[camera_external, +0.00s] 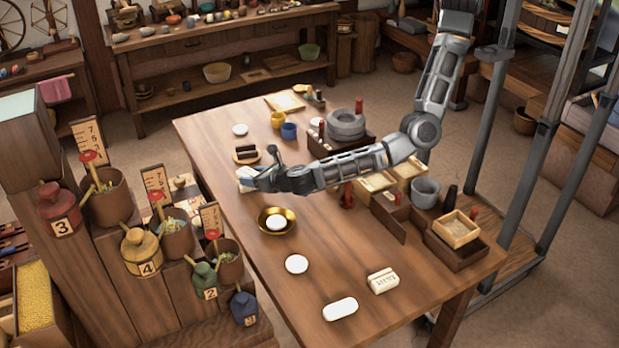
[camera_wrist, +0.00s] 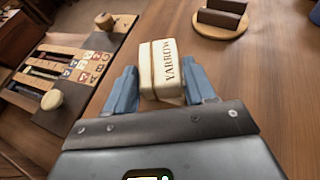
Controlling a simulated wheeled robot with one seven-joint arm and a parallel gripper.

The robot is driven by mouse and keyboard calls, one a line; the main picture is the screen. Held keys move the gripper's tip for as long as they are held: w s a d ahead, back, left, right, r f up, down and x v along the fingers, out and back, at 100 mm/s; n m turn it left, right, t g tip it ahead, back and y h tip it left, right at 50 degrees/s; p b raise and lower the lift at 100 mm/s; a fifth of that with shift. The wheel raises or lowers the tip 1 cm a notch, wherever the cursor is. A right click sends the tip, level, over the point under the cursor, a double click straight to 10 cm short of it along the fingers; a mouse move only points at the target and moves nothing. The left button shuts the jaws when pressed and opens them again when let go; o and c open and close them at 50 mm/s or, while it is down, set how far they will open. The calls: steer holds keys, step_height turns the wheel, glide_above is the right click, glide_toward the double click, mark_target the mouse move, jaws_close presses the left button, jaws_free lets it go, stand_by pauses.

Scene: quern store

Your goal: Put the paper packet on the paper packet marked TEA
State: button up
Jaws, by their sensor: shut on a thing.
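A cream paper packet (camera_wrist: 160,62) with the word YARROW on its face is between the two blue fingers of my gripper (camera_wrist: 160,76) in the wrist view. My gripper (camera_external: 246,178) is shut on it, low over the left side of the table, in the external view. The packet there shows only as a small pale patch. A pale edge shows below the packet in the wrist view; I cannot tell whether it is a separate thing. Another cream packet (camera_external: 383,280) lies at the table's near right end, its lettering too small to read. I see no readable TEA mark.
A brass dish (camera_external: 288,225) with a white round thing stands near my gripper. A round board (camera_wrist: 218,27) with dark brown bars is beyond it. White discs, cups, a stone quern (camera_external: 346,124) and wooden trays stand on the table (camera_external: 345,262). Bare table lies around the near packet.

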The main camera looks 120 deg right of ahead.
steer(key=shift+f, duration=0.1)
steer(key=o, duration=1)
steer(key=shift+r, duration=0.2)
steer(key=v, duration=1.2)
